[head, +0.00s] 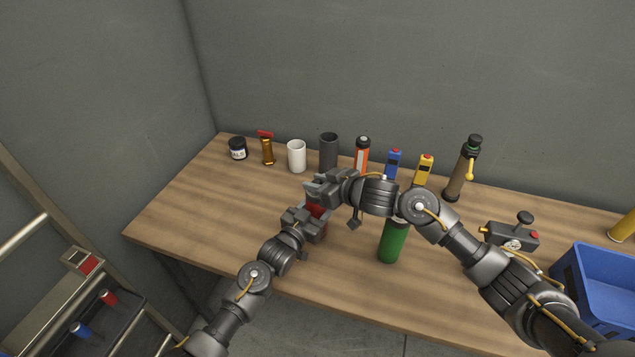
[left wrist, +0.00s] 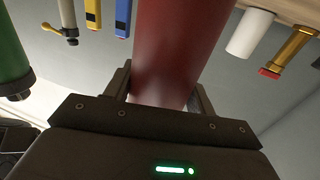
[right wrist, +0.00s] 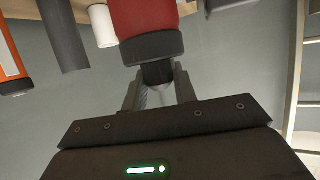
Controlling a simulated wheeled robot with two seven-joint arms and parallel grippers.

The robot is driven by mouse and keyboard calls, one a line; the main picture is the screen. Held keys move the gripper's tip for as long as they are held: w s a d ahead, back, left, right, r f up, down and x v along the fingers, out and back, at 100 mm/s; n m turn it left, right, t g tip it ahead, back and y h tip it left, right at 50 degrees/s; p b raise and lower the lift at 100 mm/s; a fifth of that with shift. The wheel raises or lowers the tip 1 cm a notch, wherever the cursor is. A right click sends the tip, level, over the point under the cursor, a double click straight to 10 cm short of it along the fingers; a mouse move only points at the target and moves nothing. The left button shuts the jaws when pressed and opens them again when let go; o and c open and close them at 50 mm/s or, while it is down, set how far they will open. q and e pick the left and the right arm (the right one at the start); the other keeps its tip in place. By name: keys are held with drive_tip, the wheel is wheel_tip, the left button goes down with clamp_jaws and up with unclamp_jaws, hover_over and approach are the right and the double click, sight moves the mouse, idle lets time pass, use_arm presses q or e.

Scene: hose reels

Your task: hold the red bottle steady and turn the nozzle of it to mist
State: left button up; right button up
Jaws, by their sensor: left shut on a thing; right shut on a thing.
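The red bottle (head: 317,211) stands near the middle of the table, mostly hidden by my grippers in the head view. My left gripper (head: 312,219) is shut around its body; the red body (left wrist: 172,50) fills the space between the fingers in the left wrist view. My right gripper (head: 317,190) is shut at the bottle's top. In the right wrist view the red bottle (right wrist: 146,17) has a dark collar, and the dark nozzle (right wrist: 157,74) sits between the fingers. The nozzle's setting marks cannot be read.
A green bottle (head: 392,243) stands right of the grippers. Along the back are a white cup (head: 297,156), a dark cylinder (head: 328,150), an orange tube (head: 361,155), blue and yellow devices and a brown bottle (head: 459,175). A blue crate (head: 600,285) is at right.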

drive_tip(key=n+g+y, duration=0.2)
drive_tip(key=n+g, duration=0.1)
drive_tip(key=shift+w+n+g, duration=0.1)
drive_tip(key=shift+n+g, duration=0.2)
drive_tip(key=shift+n, duration=0.1)
drive_tip(key=shift+n+g+y, duration=0.7)
drive_tip(key=shift+n+g, duration=1.1)
drive_tip(key=shift+g, duration=0.3)
drive_tip(key=o, duration=1)
drive_tip(key=v, duration=1.2)
